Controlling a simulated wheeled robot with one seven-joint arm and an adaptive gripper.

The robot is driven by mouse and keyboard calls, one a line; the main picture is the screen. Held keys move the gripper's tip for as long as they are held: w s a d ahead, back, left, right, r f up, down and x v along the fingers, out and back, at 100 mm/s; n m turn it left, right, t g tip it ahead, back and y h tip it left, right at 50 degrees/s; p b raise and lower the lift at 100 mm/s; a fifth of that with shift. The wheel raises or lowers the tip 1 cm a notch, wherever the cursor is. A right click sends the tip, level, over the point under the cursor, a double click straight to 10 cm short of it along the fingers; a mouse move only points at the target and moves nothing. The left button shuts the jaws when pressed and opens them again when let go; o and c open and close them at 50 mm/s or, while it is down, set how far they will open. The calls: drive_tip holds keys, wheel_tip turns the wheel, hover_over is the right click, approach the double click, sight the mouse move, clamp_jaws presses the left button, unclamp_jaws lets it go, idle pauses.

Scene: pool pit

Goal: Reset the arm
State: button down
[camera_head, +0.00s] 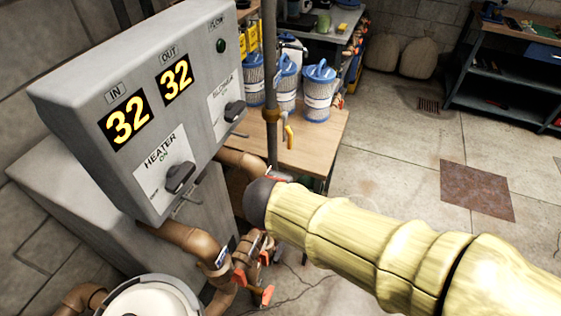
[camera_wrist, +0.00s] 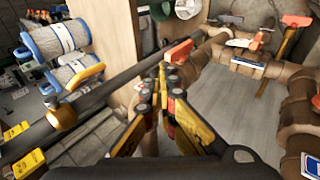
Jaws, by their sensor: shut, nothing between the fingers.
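My arm reaches in from the lower right of the head view, in a pale yellow cover with a dark end beside the grey heater control box (camera_head: 150,100). My gripper is not clearly visible there, being hidden behind that dark end. In the wrist view my gripper (camera_wrist: 162,78) is shut, with its fingertips together and nothing between them. A dark pole (camera_wrist: 110,85) with a brass collar (camera_wrist: 62,116) runs close beside the fingers on the left.
Copper pipes (camera_head: 185,238) with red-handled valves (camera_head: 266,294) lie below the box; they also show in the wrist view (camera_wrist: 295,85). A wooden table (camera_head: 318,128) holds filter cartridges (camera_head: 318,95). A dark shelf (camera_head: 500,85) stands back right. The floor (camera_head: 395,165) between is open.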

drive_tip(key=s+d+m+g, duration=0.4)
drive_tip(key=s+d+m, duration=0.3)
drive_tip(key=s+d, duration=0.35)
drive_tip(key=s+d+r+m+t, duration=0.1)
drive_tip(key=s+d+r+m, duration=0.3)
drive_tip(key=d+r+m, duration=0.3)
drive_tip(key=d+r, duration=0.1)
drive_tip(key=d, duration=0.3)
drive_tip(key=shift+s+r+m+t+p, duration=0.25)
drive_tip(key=shift+r+m+t+p, duration=0.05)
drive_tip(key=shift+r+m+p, duration=0.1)
